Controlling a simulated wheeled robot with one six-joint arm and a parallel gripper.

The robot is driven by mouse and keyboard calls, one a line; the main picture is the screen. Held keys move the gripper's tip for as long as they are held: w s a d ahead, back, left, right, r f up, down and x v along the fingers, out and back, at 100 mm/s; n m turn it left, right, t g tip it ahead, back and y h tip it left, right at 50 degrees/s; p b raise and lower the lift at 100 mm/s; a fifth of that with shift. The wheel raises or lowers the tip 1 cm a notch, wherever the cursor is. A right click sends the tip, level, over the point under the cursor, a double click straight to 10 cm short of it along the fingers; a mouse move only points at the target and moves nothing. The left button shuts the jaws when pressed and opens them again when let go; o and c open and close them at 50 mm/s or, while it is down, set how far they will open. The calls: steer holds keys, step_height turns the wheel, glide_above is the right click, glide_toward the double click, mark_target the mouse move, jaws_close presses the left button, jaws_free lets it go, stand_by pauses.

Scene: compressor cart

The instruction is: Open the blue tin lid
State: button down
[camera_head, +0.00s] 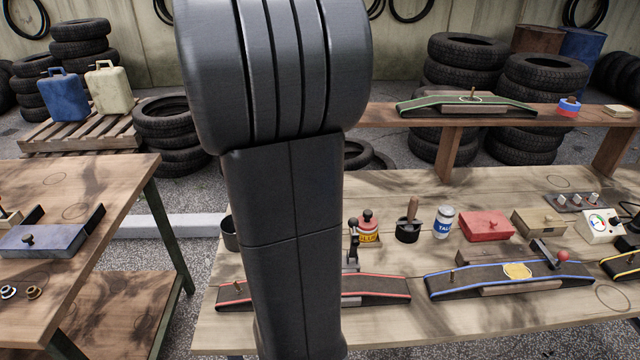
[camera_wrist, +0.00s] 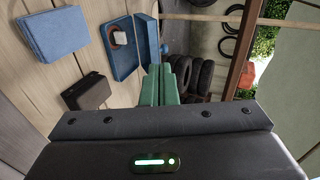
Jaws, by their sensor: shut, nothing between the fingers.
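In the wrist view a blue tin (camera_wrist: 124,60) is open on the planks, with an orange ring and a pale block visible inside. Its blue lid (camera_wrist: 148,42) stands up along the tin's right side, with a small blue knob on the outer face. My gripper (camera_wrist: 165,72) has green fingers that are shut and empty. They are just below and right of the lid; I cannot tell whether they touch it. In the head view my arm hides the middle, and neither my gripper nor this open tin can be made out.
A closed blue box (camera_wrist: 65,32) and a dark box (camera_wrist: 87,93) lie left of the open tin. In the head view, a blue-grey box (camera_head: 42,241) with a dark knob is on the left table. The right table holds a red tin (camera_head: 487,226) and a tan tin (camera_head: 538,223).

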steer(key=w+d+f, duration=0.1)
steer(key=w+f, duration=0.1)
steer(key=w, duration=0.4)
steer(key=w+d+f+m+h+b, duration=0.1)
steer(key=w+d+f, duration=0.1)
steer(key=w, duration=0.4)
steer(key=shift+d+f, duration=0.15)
steer(key=shift+f, duration=0.05)
steer(key=shift+r, duration=0.1)
steer(key=p, duration=0.3)
steer(key=shift+w+r, duration=0.25)
steer(key=shift+r, duration=0.15)
steer(key=w+g+p, duration=0.1)
steer(key=p, duration=0.4)
steer(key=w+g+p, duration=0.1)
steer(key=p, duration=0.4)
steer(key=shift+r+g, duration=0.3)
steer(key=shift+r, duration=0.1)
steer(key=shift+w+p, duration=0.35)
steer(key=shift+p, duration=0.4)
steer(key=shift+w+f, duration=0.15)
steer(key=shift+w, duration=0.45)
steer(key=shift+s, duration=0.15)
